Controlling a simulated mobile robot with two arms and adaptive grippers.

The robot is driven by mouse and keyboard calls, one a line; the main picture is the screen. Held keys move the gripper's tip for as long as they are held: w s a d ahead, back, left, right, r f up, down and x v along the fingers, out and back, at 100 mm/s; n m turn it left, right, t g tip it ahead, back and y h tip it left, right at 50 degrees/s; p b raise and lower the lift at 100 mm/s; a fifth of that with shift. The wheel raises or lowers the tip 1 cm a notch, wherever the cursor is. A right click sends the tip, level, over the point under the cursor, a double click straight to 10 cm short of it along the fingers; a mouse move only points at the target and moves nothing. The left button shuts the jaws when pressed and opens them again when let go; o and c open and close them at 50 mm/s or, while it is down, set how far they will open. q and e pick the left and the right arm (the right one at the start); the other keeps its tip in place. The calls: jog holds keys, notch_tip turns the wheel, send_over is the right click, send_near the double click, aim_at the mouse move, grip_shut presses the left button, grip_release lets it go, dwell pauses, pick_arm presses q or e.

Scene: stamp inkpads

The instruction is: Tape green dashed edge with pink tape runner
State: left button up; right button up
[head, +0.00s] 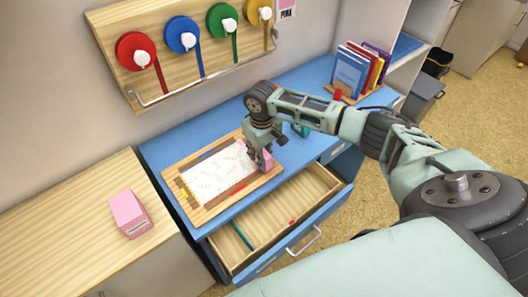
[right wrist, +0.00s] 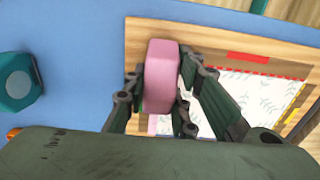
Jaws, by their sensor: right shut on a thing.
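My right gripper (head: 263,150) is shut on the pink tape runner (head: 266,160), at the right end of the wooden board (head: 188,207). In the right wrist view my right gripper (right wrist: 160,92) has its fingers on both sides of the pink tape runner (right wrist: 161,70). White leaf-patterned paper (head: 213,175) lies on the board, with red, blue and yellow marks at its edges. The green dashed edge cannot be made out; the gripper and runner cover the paper's right end. A narrow pink strip (right wrist: 152,125) shows below the runner in the right wrist view. My left gripper is not in view.
A teal object (head: 300,130) stands on the blue desk behind the arm. The drawer (head: 300,200) below is open, with small green and red items inside. A pink box (head: 130,213) sits on the left counter. Books (head: 355,70) stand at the back right.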

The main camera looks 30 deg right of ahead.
jog(key=shift+w+a+b, duration=0.2)
jog(key=shift+w+b, duration=0.3)
jog(key=shift+w, duration=0.95)
jog(key=shift+w+a+f+b, duration=0.15)
jog(key=shift+w+b, duration=0.5)
jog(key=shift+w, duration=0.45)
jog(key=shift+w+b, duration=0.55)
jog(key=shift+w, duration=0.35)
jog(key=shift+w+a+b, duration=0.1)
jog(key=shift+w+b, duration=0.9)
jog(key=shift+w, duration=0.05)
jog(key=shift+w+b, duration=0.9)
jog(key=shift+b, duration=0.1)
